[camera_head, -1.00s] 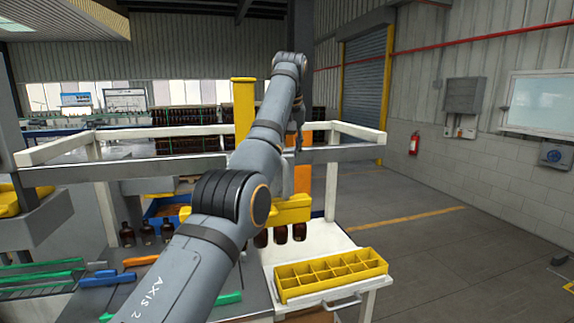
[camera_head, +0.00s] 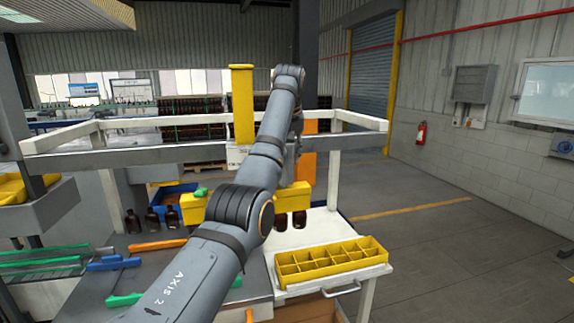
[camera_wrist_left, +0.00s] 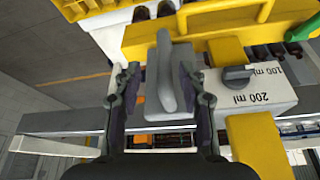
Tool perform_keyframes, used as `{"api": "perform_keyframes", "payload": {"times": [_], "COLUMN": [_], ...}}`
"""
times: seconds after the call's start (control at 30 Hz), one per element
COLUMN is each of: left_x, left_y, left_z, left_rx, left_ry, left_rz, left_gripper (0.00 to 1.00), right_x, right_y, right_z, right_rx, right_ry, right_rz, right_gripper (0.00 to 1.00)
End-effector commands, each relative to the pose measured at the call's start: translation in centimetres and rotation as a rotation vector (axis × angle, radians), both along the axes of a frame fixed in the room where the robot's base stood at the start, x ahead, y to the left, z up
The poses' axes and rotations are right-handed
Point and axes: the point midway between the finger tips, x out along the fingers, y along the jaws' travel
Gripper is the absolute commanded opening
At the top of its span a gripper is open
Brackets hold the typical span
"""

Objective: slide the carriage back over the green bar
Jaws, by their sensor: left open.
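The carriage shows in the left wrist view as a white box (camera_wrist_left: 262,92) with a dial marked 100 ml and 200 ml, a yellow beam behind it and an upright grey handle (camera_wrist_left: 166,78). My left gripper (camera_wrist_left: 160,85) is open, its fingers on either side of the handle; contact is unclear. In the head view my forearm hides the gripper and part of the carriage; the yellow beam (camera_head: 293,196) and yellow post (camera_head: 242,105) show. A small green piece (camera_head: 201,191) sits by the beam; I cannot tell whether it is the green bar. My right gripper is out of view.
Amber bottles (camera_head: 132,221) stand left of my forearm, others (camera_head: 299,218) below the beam's right end. A yellow divided tray (camera_head: 330,262) sits on the white table at front right. A white rail frame (camera_head: 360,120) surrounds the station. The right floor is open.

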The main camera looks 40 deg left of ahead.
Motion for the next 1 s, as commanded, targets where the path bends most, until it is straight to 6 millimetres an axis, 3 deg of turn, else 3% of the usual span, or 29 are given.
{"api": "perform_keyframes", "payload": {"times": [0.13,0.3,0.6,0.9,1.0], "left_x": [0.8,1.4,1.5,1.5,1.5], "left_y": [0.8,1.2,1.3,1.3,1.3], "left_z": [-2.5,-4.2,-4.6,-4.6,-4.6], "left_rx": [0.001,0.0,0.0,0.0,0.001], "left_ry": [0.002,0.0,-0.001,-0.001,0.0], "left_rz": [0.003,0.001,0.001,0.001,0.001], "left_gripper": [0.41,0.41,0.41,0.02,0.0], "right_x": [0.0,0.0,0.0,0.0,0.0], "right_y": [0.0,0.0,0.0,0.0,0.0], "right_z": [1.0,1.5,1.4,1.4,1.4], "right_rx": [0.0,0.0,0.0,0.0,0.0], "right_ry": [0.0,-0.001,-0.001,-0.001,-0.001], "right_rz": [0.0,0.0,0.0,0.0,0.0], "right_gripper": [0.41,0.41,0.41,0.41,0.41]}}
